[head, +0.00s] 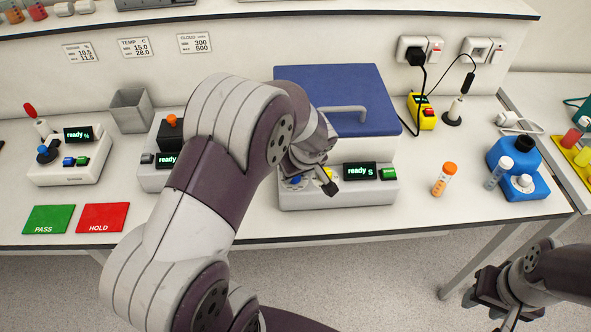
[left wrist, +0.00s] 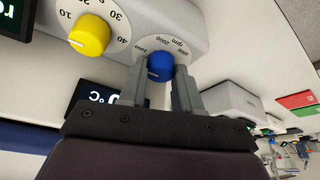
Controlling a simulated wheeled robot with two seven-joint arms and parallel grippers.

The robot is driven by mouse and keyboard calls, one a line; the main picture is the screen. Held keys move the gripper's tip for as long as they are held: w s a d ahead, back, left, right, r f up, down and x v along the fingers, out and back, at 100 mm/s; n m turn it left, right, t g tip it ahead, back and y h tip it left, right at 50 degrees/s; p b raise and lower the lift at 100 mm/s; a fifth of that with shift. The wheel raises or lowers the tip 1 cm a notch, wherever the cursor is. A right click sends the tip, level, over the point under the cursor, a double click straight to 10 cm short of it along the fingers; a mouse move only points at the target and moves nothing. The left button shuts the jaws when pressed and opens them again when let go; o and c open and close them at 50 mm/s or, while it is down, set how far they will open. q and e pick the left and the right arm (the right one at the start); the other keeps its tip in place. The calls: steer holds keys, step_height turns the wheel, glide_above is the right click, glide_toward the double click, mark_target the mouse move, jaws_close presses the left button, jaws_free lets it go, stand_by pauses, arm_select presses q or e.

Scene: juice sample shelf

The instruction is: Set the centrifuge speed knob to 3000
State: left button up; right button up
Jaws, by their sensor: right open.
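The centrifuge (head: 290,200) has a white base, a blue lid (head: 335,95) and a display reading "ready s". My left gripper (head: 315,183) is at its front-left knobs, partly hidden by my arm. In the left wrist view, the blue rpm speed knob (left wrist: 160,66) sits between the fingertips of my left gripper (left wrist: 160,82), which appear closed against its sides. Its dial shows 1000, 2000 and 3000. The knob's white mark points left, short of 1000. A yellow knob (left wrist: 89,34) stands beside it. My right gripper (head: 490,295) is open and empty, below the bench front.
A green button (head: 388,174) is right of the display. An orange-capped tube (head: 444,180) and a blue tube holder (head: 520,180) stand further right. Green PASS (head: 48,219) and red HOLD (head: 102,217) mats lie at the left.

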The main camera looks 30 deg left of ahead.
arm_select(q)
steer(key=shift+c, duration=0.5)
steer(key=shift+m, duration=0.6)
steer(key=shift+a+r+m+t+h, duration=0.1)
steer(key=shift+m+t+h, duration=0.25)
steer(key=shift+m, duration=0.35)
steer(key=shift+s+r+m+t+h+p, duration=0.1)
steer(key=shift+m+t+h+p, duration=0.1)
steer(key=shift+m+p, duration=0.25)
steer(key=shift+r+m+t+h+p, duration=0.15)
steer(key=shift+m+p, duration=0.15)
steer(key=shift+m, duration=0.15)
steer(key=m+h+p, duration=0.1)
steer(key=m+p, duration=0.2)
steer(key=p, duration=0.2)
steer(key=m+h+p, duration=0.1)
steer(key=m+p, duration=0.2)
steer(key=p, duration=0.3)
steer(key=m+h+p, duration=0.1)
steer(key=m+p, duration=0.2)
steer(key=p, duration=0.2)
steer(key=shift+a, duration=0.3)
steer(key=shift+f+m+h+p, duration=0.25)
steer(key=shift+m+h+p, duration=0.35)
steer(key=shift+m+p, duration=0.75)
